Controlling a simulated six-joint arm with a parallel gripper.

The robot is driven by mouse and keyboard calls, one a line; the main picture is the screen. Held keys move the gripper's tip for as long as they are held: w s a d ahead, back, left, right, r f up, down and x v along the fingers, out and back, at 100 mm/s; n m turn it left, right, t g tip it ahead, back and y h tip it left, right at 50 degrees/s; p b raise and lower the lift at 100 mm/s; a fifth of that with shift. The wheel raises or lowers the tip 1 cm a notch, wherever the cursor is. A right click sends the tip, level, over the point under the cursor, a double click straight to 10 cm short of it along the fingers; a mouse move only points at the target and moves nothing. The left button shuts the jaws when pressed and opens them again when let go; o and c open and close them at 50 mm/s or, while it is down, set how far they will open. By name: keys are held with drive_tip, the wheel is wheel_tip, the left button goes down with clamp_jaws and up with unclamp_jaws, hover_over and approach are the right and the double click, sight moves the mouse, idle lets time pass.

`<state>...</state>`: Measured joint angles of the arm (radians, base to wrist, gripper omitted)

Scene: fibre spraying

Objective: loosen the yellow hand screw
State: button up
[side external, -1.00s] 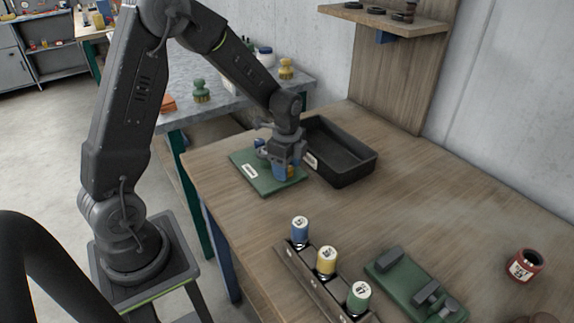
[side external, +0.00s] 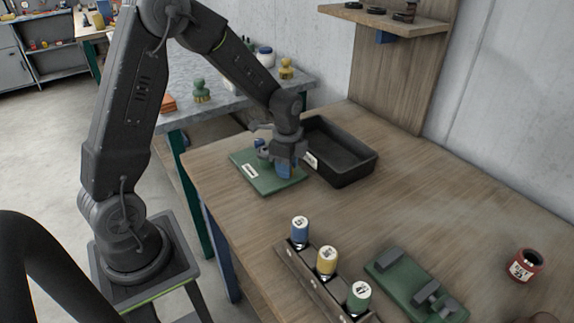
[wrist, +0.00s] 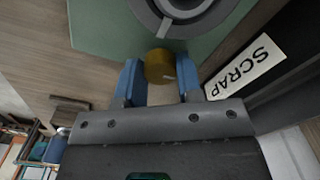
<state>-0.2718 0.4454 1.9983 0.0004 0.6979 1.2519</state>
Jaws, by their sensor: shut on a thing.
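The yellow hand screw (wrist: 159,66) shows in the wrist view between the two blue fingers of my gripper (wrist: 160,80). The fingers are shut on it, one on each side. A grey round part (wrist: 186,28) lies just beyond the screw, over a green base plate (wrist: 105,25). In the side view my gripper (side external: 286,170) points down over the green plate (side external: 268,188), and the yellow screw is hidden there behind the fingers.
A black tray (side external: 350,177) stands right beside the plate; its SCRAP label (wrist: 243,67) shows in the wrist view. A rack (side external: 312,279) with blue, yellow and green spools, a green fixture (side external: 405,283) and a red container (side external: 526,265) stand nearer. The middle tabletop is clear.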

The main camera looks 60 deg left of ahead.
drive_tip(key=n, duration=1.1)
drive_tip(key=shift+n, duration=0.3)
drive_tip(key=n, duration=0.5)
drive_tip(key=shift+d+n, duration=0.1)
drive_tip(key=shift+n, duration=0.2)
drive_tip(key=n, duration=0.4)
drive_tip(key=shift+n, duration=0.7)
drive_tip(key=o, duration=0.9)
drive_tip(key=shift+o, duration=0.2)
wheel_tip(320, 180, up, 14)
